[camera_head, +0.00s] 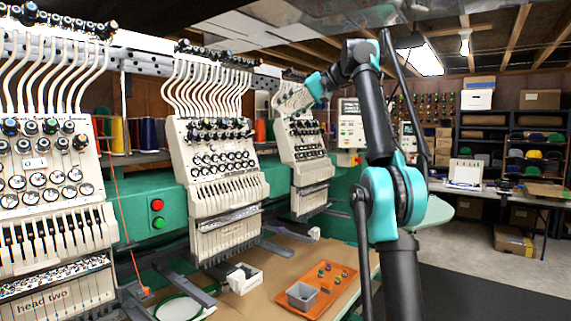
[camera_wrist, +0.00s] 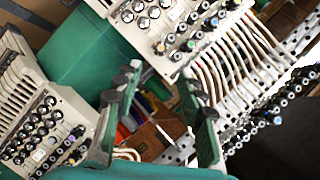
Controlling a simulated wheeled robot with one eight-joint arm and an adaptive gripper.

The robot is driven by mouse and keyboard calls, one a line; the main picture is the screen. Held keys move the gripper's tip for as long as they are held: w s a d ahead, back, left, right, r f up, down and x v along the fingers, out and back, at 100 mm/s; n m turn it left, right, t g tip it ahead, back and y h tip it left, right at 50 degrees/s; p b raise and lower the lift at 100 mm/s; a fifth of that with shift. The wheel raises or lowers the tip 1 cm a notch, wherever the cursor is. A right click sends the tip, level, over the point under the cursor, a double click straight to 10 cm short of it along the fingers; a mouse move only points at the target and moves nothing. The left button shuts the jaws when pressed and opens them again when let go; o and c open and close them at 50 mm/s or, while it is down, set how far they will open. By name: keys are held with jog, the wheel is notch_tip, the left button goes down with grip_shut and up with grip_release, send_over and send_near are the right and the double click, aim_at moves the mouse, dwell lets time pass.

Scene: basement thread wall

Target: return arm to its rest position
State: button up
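My gripper (camera_wrist: 160,80) shows in the wrist view with its two dark green and black fingers spread apart. It is open, and nothing is between the fingers. The view is tilted, with the white needle heads of the embroidery machine behind the fingers. In the head view my teal and black arm rises from the lower right, bends high up, and its end reaches left in front of the right machine head (camera_head: 305,148). I cannot tell from these views whether the arm's end touches the machine.
Below stands a table with an orange tray (camera_head: 335,294) holding a grey bin (camera_head: 301,297) and small parts, a white box (camera_head: 243,280) and a green hoop (camera_head: 178,309). An orange thread (camera_head: 122,215) hangs at left. Shelves (camera_head: 513,140) and a side table (camera_head: 500,194) stand right; dark floor is clear there.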

jog(key=s+d+f+h, duration=0.1)
jog(key=d+f+h, duration=0.15)
jog(key=f, duration=0.85)
jog(key=s+d+f+m+h, duration=0.1)
jog(key=s+d+f, duration=0.15)
jog(key=f, duration=0.75)
jog(key=d+f+h, duration=0.2)
jog(key=d+f, duration=0.2)
jog(key=f, duration=0.7)
jog(key=s+d+f+h, duration=0.1)
jog(key=s+d+f, duration=0.2)
jog(key=s+f, duration=0.7)
jog(key=s+d+f+h, duration=0.2)
jog(key=s+d+f, duration=0.1)
jog(key=s+f, duration=0.8)
jog(key=s+d+f+h, duration=0.2)
jog(key=s+d+f, duration=0.2)
jog(key=s+f, duration=0.6)
notch_tip(320, 180, down, 5)
jog(key=shift+s+r+m+t, duration=0.15)
jog(key=shift+s+m+t, duration=0.15)
jog(key=shift+s, duration=0.1)
